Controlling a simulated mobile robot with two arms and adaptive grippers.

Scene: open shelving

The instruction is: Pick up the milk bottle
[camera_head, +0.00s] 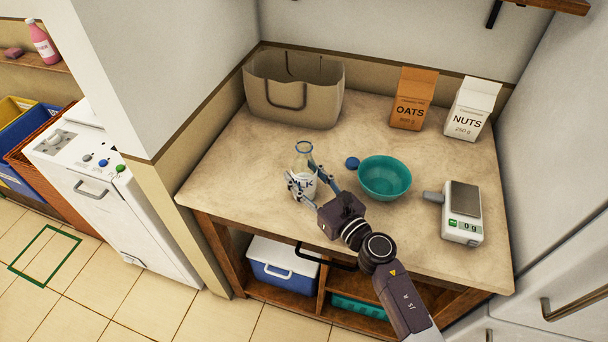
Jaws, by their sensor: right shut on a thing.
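The milk bottle (304,162) is clear glass with white contents and dark lettering. It stands upright at the counter's front left part, and I cannot tell whether its base touches the top. My right gripper (304,181) reaches in from the lower right. Its fingers are shut on the bottle's body, one on each side, and cover part of the label. My left gripper is not in view.
A teal bowl (385,178) and a blue cap (352,163) lie right of the bottle. A scale (462,225) stands farther right. A beige bag (293,105), an oats box (413,98) and a nuts carton (472,108) stand at the back. The counter (235,180) is clear left of the bottle.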

